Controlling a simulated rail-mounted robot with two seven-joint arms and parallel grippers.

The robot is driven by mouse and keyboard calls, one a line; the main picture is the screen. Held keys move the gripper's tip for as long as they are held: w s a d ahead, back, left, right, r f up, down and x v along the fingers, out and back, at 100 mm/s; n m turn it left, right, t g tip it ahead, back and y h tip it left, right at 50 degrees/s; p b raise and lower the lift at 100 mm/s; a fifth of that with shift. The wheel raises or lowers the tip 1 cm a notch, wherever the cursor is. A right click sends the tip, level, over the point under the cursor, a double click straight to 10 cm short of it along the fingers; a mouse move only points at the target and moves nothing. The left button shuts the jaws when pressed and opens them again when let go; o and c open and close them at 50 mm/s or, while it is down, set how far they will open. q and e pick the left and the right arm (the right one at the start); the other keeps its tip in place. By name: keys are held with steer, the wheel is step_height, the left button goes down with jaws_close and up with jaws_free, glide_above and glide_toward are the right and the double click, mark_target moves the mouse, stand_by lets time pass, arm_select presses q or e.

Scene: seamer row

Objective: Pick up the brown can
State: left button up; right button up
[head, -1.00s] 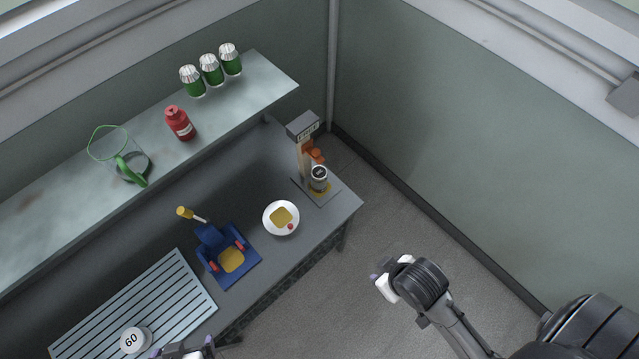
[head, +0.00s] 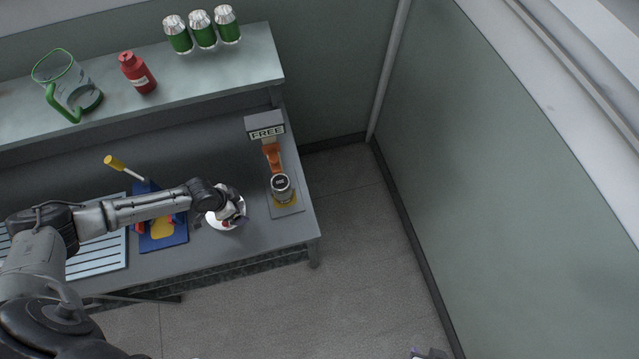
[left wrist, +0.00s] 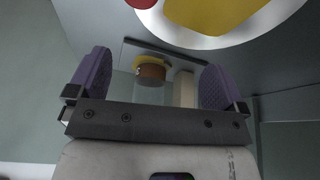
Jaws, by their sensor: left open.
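The can (head: 281,189) stands upright on the yellow pad of the stand marked FREE (head: 266,128), at the right end of the counter. Only a bit of my right gripper (head: 430,354) shows at the bottom edge.
The white plate (head: 213,219) lies partly hidden under my left gripper. A blue fixture (head: 178,236) and a slatted rack (head: 98,262) are further left. The shelf above holds green cans (head: 203,30), a red bottle (head: 138,73) and a green-handled jug (head: 68,85). Floor right of the counter is clear.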

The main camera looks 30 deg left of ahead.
mark_target(274, 184)
arm_select(q)
steer(key=shift+w+d+r+t+h, duration=0.3)
steer(key=shift+w+d, duration=0.1)
steer(key=shift+w, duration=0.1)
steer(key=shift+t+h, duration=0.3)
steer(key=shift+t, duration=0.4)
steer(key=w+d, duration=0.2)
steer(key=w, duration=0.1)
steer(key=w+d+p, duration=0.1)
steer(key=w+d, duration=0.2)
steer(key=w, duration=0.1)
steer(key=w+d+r+p, duration=0.1)
steer(key=w+d, duration=0.1)
steer(key=w, duration=0.2)
steer(key=shift+d+r, duration=0.1)
steer(key=shift+d, duration=0.25)
steer(key=shift+w+f, duration=0.15)
steer(key=shift+f, duration=0.45)
arm_select(e)
steer(key=shift+s+a+r, duration=0.15)
steer(key=shift+a+r, duration=0.1)
steer(key=shift+r, duration=0.3)
steer(key=shift+s+a+r, duration=0.15)
steer(key=shift+a+r, duration=0.1)
steer(key=shift+r, duration=0.25)
arm_select(q)
steer(key=shift+c, duration=0.5)
